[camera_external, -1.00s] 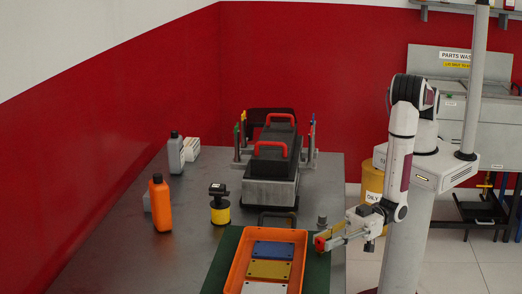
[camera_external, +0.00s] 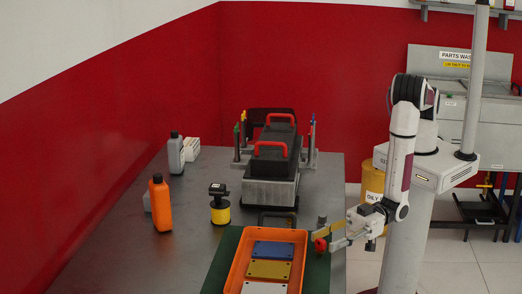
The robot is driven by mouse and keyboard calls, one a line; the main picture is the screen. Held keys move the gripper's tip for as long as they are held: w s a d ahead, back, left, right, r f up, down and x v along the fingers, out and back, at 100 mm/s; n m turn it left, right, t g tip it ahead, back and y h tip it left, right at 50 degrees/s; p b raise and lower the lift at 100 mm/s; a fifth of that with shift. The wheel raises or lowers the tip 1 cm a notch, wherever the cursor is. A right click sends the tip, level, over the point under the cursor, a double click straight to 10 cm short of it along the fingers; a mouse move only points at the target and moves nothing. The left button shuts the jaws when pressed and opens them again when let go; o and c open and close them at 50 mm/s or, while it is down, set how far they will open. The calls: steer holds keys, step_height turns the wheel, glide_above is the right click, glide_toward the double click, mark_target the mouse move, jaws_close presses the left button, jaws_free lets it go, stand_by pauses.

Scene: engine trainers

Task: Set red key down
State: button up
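The red key (camera_external: 320,245) is a small red piece at the right edge of the green mat (camera_external: 318,272), just right of the orange tray (camera_external: 237,267). My gripper (camera_external: 323,241) is low over the table's right side, with its fingers spread apart around or beside the red key. A gap shows between the two fingers. The key is small and partly hidden by the fingers; I cannot tell whether a finger still touches it.
The orange tray holds blue, yellow and white plates. A small grey cylinder (camera_external: 322,221) stands close behind my gripper. A black engine block with red handles (camera_external: 271,150) stands farther back. An orange bottle (camera_external: 160,204) and a yellow-black item (camera_external: 220,206) stand left.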

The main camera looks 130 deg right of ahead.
steer(key=s, duration=1.1)
steer(key=shift+s, duration=0.25)
stand_by(0.6)
steer(key=w+r+m+g, duration=0.1)
steer(key=w+r, duration=0.1)
steer(key=w+d+r+g, duration=0.1)
steer(key=w+r, duration=0.1)
steer(key=r, duration=0.1)
steer(key=shift+w+d+m, duration=0.1)
steer(key=shift+d+m, duration=0.1)
steer(key=shift+m, duration=0.2)
steer(key=s+d+r+g+y, duration=0.1)
steer(key=s+d+r+g, duration=0.15)
steer(key=r, duration=0.45)
steer(key=s+d+r+g+y, duration=0.1)
steer(key=s+d+r+g, duration=0.15)
steer(key=r, duration=0.45)
steer(key=s+d+r+g, duration=0.1)
steer(key=s+d, duration=0.3)
steer(key=s, duration=0.6)
steer(key=s+d+r+n+g+h, duration=0.1)
steer(key=s+d+r, duration=0.3)
steer(key=s, duration=0.5)
steer(key=s+d+r+g+h, duration=0.1)
steer(key=s+d, duration=0.4)
steer(key=s, duration=0.5)
steer(key=shift+s+d+r+n+g, duration=0.2)
steer(key=shift+s+r+n+g, duration=0.2)
steer(key=shift+r+g, duration=0.6)
